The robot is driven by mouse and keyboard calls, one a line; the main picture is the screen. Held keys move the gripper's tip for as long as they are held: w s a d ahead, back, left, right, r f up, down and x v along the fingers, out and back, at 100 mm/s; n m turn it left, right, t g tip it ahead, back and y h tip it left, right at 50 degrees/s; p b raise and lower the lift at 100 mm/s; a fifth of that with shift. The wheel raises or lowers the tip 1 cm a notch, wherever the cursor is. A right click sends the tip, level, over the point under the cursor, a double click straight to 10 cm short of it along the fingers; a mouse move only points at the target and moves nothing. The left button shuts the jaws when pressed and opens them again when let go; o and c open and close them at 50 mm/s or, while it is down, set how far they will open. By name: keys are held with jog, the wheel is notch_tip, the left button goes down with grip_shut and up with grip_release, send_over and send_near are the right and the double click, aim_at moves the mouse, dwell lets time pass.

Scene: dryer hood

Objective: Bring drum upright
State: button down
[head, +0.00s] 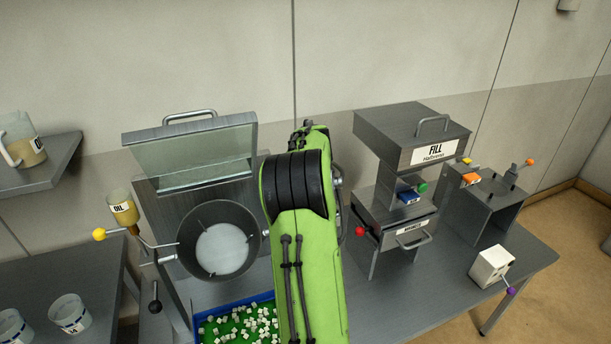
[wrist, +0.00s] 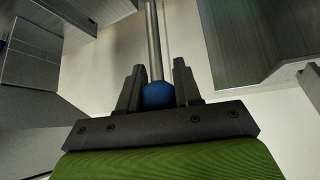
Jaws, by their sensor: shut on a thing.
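The drum (head: 219,247) is a dark round pan with a pale bottom and several inner fins. It is tilted, with its open mouth facing me, in front of a grey upright panel. My gripper (wrist: 157,78) is shut on a blue ball knob (wrist: 158,95) at the end of a straight metal rod (wrist: 154,40). In the head view my green arm hides the gripper and the blue knob. The drum does not clearly show in the wrist view, so I cannot tell how the rod joins it.
A glass-fronted hood (head: 193,155) is above the drum. A blue tray (head: 203,331) with white cubes sits below it. A yellow-knobbed lever (head: 99,234) and an oil cup (head: 123,210) stand at left. The FILL unit (head: 412,132) and a white block (head: 491,266) are at right.

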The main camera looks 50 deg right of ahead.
jog(key=shift+a+f, duration=0.3)
jog(key=shift+f, duration=0.2)
jog(key=c, duration=1)
grip_release()
jog(key=shift+w, duration=0.1)
jog(key=shift+o, duration=1.1)
jog(key=shift+w+d, duration=0.2)
jog(key=shift+w, duration=0.05)
jog(key=shift+s+a+r, duration=0.1)
jog(key=shift+s+r, duration=0.2)
jog(key=shift+r, duration=0.2)
jog(key=b+v, duration=0.1)
jog(key=v, duration=1.4)
